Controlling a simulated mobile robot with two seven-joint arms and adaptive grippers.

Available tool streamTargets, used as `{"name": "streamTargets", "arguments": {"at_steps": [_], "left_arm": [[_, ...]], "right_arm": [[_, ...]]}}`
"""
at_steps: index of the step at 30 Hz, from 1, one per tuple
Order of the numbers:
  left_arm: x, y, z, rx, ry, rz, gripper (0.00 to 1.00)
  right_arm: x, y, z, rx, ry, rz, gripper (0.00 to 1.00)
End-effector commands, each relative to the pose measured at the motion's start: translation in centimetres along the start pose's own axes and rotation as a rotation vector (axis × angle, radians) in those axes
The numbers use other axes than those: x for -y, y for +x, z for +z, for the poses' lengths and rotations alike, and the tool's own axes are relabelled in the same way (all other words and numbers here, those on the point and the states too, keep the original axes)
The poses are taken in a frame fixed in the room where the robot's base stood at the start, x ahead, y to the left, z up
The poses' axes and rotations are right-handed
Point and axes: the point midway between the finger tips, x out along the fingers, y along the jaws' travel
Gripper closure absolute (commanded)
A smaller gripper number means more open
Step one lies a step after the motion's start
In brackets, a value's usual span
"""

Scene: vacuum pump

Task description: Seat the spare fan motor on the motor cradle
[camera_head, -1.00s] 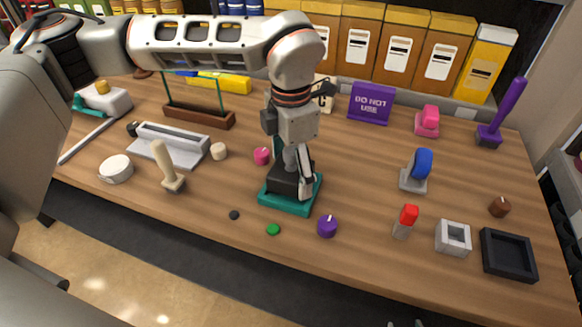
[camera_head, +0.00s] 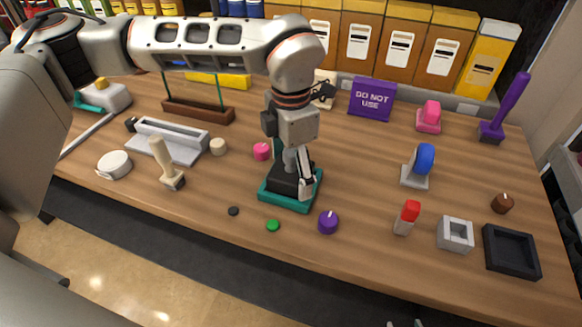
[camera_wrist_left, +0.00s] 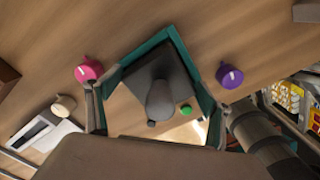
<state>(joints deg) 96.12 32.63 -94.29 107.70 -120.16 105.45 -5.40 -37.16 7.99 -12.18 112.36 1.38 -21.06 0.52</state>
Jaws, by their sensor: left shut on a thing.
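My left gripper (camera_head: 290,182) points down at a dark block with a grey cylinder on top, which I take for the spare fan motor (camera_head: 283,180). The gripper is shut on it. The block is over a teal base, which I take for the motor cradle (camera_head: 277,200), and looks to be on it; the exact contact is hidden. In the left wrist view the motor (camera_wrist_left: 160,95) shows between the fingers, with teal edges (camera_wrist_left: 140,50) around its far sides. Small grey tips at the head view's bottom edge may be my right gripper (camera_head: 405,323); its state is unclear.
A purple knob (camera_head: 328,222), a green disc (camera_head: 273,226), a black disc (camera_head: 233,211) and a pink knob (camera_head: 262,151) lie close around the cradle. A wooden-handled tool (camera_head: 162,160) stands left. A black tray (camera_head: 511,250) is at right.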

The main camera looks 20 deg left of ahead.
Motion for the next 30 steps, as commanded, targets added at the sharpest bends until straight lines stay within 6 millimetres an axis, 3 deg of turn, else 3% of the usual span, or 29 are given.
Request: {"name": "streamTargets", "arguments": {"at_steps": [30], "left_arm": [[0.01,0.52,0.09,0.003,0.000,0.001,0.64]], "right_arm": [[0.03,0.09,0.16,0.000,0.000,0.000,0.60]]}}
